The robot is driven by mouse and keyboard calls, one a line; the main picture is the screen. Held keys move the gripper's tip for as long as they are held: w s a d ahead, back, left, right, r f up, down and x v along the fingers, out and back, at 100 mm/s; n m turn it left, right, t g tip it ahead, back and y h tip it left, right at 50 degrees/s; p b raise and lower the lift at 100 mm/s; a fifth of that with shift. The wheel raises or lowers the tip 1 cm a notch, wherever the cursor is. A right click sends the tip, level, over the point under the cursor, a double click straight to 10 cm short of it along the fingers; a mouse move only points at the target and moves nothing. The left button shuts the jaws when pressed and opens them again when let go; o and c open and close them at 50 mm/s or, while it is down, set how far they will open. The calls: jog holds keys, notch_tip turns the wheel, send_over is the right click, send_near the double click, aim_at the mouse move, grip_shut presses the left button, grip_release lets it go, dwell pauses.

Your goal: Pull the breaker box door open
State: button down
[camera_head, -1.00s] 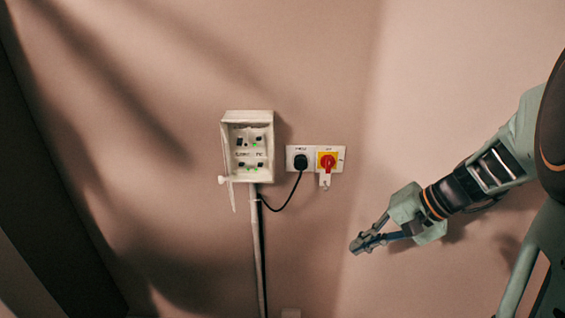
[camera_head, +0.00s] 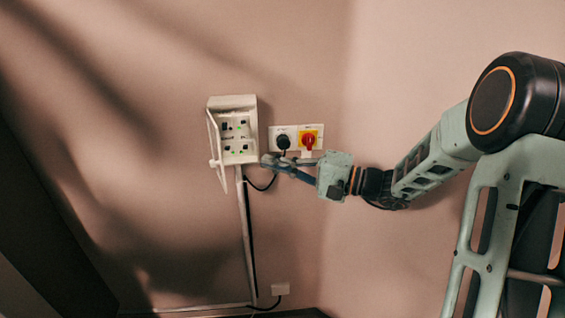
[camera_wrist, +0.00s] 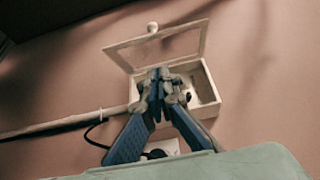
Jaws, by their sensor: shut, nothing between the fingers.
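The breaker box (camera_head: 249,105) is a pale box on the wall in the head view, with switches and green lights showing inside. Its framed door (camera_head: 216,150) stands open, swung out at the box's left side, with a small white knob (camera_head: 214,163). My gripper (camera_head: 266,160) is shut and empty, its tips close to the box's lower right corner; I cannot tell if they touch. In the wrist view the door (camera_wrist: 122,46) with its knob (camera_wrist: 152,27) stands beyond the box (camera_wrist: 211,82), and my gripper (camera_wrist: 160,76) hides part of the box.
A black plug (camera_head: 283,141) and a red and yellow switch (camera_head: 308,141) sit on the wall right of the box, just above my gripper. A pipe (camera_head: 246,235) and black cable run down below the box.

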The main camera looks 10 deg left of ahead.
aim_at(222, 166)
jog(key=s+a+p, duration=0.1)
jog(key=a+p, duration=0.1)
jog(key=a, duration=0.6)
jog(key=shift+s+a+f, duration=0.1)
jog(key=b, duration=0.1)
jog(key=s+a+b, duration=0.1)
jog(key=b, duration=0.1)
jog(key=shift+a+f, duration=0.1)
jog(key=shift+f, duration=0.15)
jog(key=shift+s+a+r+b, duration=0.1)
jog(key=shift+s+a+b, duration=0.25)
jog(key=shift+a+b, duration=0.55)
jog(key=shift+s+a+r+b, duration=0.1)
jog(key=shift+s+a+b, duration=0.25)
jog(key=shift+b, duration=0.95)
jog(key=shift+s+a+r+b, duration=0.1)
jog(key=shift+s+a+b, duration=0.25)
jog(key=shift+a+b, duration=0.55)
jog(key=shift+d, duration=0.3)
